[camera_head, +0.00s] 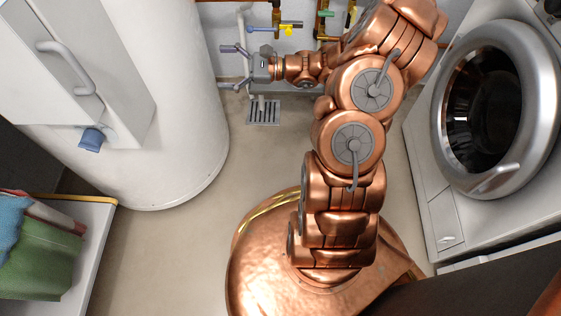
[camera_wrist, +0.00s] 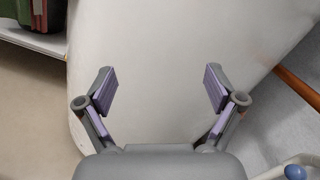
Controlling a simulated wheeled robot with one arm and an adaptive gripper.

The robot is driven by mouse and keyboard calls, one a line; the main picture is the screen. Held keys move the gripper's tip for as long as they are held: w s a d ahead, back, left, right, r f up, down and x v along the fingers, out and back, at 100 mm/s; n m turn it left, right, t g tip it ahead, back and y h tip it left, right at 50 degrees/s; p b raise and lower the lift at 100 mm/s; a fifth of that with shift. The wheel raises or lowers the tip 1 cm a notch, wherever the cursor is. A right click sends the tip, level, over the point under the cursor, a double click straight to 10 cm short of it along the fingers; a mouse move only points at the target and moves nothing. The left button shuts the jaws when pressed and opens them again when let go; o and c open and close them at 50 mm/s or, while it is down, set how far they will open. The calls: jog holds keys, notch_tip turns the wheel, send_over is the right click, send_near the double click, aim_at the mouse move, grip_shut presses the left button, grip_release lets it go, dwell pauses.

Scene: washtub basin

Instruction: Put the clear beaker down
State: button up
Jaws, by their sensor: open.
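My gripper (camera_head: 230,66) is at the end of my copper-coloured arm, near the back wall, pointing left toward a large white cylindrical tank. In the wrist view my gripper (camera_wrist: 160,90) has its two purple-padded fingers spread wide, with nothing between them. The white tank surface lies behind the gap. I see no clear beaker in either view.
The white tank (camera_head: 190,110) stands at left, with a grey-handled box on it. A washing machine (camera_head: 432,190) stands at right. Pipes with valves (camera_head: 288,30) run along the back wall. A shelf (camera_head: 100,235) holds green and blue cloths. A drain grate (camera_head: 263,112) lies on open floor.

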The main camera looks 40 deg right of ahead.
jog(key=s+a+r+n+g+h, duration=0.3)
jog(key=s+a+n+g, duration=1)
jog(key=s+a, duration=0.5)
jog(key=s+d+n+h, duration=0.6)
jog(key=s+d+h, duration=0.6)
jog(key=s, duration=0.3)
jog(key=shift+s+d+n, duration=0.15)
jog(key=shift+s+n, duration=0.05)
jog(key=shift+n, duration=0.2)
jog(key=shift+r, duration=0.15)
notch_tip(320, 180, up, 45)
jog(key=s+p, duration=0.1)
jog(key=p, duration=4.2)
jog(key=shift+s+r+t, duration=0.15)
jog(key=shift+s+t, duration=0.15)
jog(key=shift+t, duration=0.1)
